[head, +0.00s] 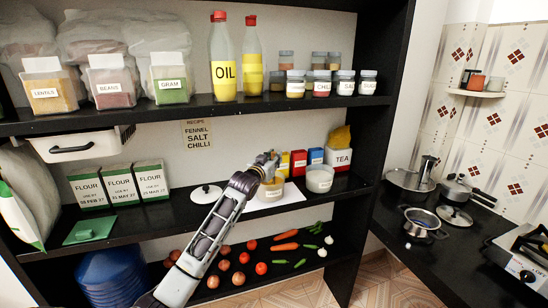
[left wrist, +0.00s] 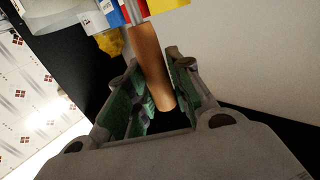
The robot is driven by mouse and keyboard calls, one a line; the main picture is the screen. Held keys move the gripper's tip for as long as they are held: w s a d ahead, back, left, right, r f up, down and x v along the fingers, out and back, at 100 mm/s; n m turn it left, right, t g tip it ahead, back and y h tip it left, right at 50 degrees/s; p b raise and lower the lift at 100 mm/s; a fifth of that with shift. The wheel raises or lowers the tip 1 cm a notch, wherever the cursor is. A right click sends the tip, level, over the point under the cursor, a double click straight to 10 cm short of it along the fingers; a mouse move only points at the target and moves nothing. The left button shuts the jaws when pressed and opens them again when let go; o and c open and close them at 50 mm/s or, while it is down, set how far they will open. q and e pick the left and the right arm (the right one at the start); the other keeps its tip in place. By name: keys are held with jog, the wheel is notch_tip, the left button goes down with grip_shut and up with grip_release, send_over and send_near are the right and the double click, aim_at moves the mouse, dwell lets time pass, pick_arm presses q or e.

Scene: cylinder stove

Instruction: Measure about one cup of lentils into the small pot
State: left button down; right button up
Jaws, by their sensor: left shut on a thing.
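The tool's head is hidden. A small pot (head: 424,224) is on the counter at right. My right gripper is not in view.
A white container (head: 319,179) stands right of my gripper, with colored boxes and a TEA box (head: 340,159) behind. A loose lid (head: 206,194) lies to the left. A pan (head: 409,182), a pressure cooker (head: 453,190) and a stove (head: 522,265) are on the counter.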

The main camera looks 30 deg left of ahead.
pick_arm(q)
jog(key=shift+f, duration=0.75)
jog(key=shift+f+b, duration=0.35)
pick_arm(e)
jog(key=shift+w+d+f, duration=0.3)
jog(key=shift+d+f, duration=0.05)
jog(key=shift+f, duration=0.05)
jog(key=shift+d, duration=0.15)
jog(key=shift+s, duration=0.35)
pick_arm(q)
jog(key=shift+r, duration=0.15)
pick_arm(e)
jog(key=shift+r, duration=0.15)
